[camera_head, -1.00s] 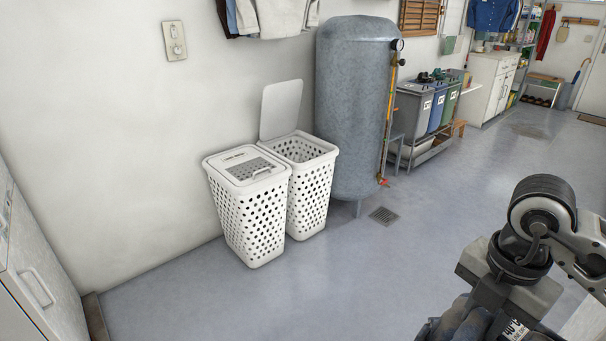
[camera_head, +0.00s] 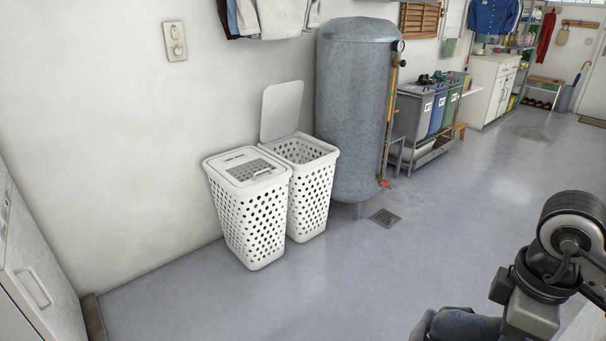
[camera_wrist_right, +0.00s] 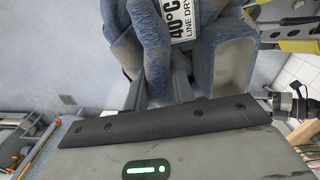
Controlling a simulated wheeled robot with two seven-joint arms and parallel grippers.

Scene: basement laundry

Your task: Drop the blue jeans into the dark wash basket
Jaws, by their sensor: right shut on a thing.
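The blue jeans (camera_head: 466,325) show at the bottom right of the head view, bunched and partly cut off by the frame. In the right wrist view the jeans (camera_wrist_right: 158,55) hang in folds with a white "40°C LINE DRY" tag. My right gripper (camera_wrist_right: 160,88) is shut on them. Two white perforated baskets stand side by side against the wall, well away from the gripper. The rear right basket (camera_head: 312,190) has its lid up; the front left basket (camera_head: 250,220) has its lid down. No label tells which is for dark wash. My left gripper is out of view.
A tall grey tank (camera_head: 355,110) stands just right of the baskets. A floor drain (camera_head: 385,217) lies in front of it. Sorting bins (camera_head: 438,108) line the wall beyond. A white cabinet (camera_head: 35,270) is at the left edge. The floor in front of the baskets is clear.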

